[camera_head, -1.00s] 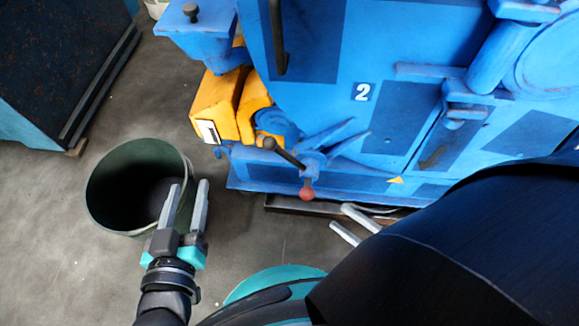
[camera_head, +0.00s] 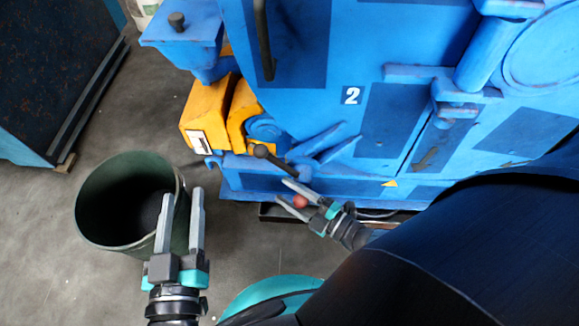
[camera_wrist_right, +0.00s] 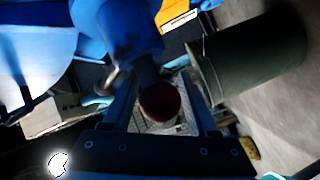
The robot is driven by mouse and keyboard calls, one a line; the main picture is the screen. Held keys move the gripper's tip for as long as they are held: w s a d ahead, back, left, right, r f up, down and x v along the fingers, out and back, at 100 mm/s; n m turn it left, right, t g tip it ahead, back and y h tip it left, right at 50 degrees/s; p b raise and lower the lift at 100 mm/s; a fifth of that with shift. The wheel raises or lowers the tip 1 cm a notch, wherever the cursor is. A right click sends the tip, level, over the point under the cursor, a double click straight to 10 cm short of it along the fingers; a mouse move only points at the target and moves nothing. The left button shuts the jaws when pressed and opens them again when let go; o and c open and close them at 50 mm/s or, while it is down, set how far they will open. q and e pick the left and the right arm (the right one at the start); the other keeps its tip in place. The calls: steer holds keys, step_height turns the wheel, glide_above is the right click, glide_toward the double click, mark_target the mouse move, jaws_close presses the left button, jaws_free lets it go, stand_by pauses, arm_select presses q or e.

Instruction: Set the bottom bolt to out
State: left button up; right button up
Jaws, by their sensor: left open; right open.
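What looks like the bottom bolt is a small lever at the lower edge of the blue machine. In the right wrist view the red ball (camera_wrist_right: 160,101) sits between the two fingers, with a gap on each side; contact is not visible. My left gripper (camera_head: 182,195) is open and empty, in front of the dark green bin.
The dark green bin (camera_head: 95,235) stands on the floor at left. Yellow blocks (camera_head: 205,117) stick out from the blue machine (camera_head: 375,40) above the lever. A dark-topped blue block (camera_head: 50,75) stands at far left. Grey floor is open between them.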

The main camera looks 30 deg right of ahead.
jaws_close()
stand_by(0.5)
stand_by(0.9)
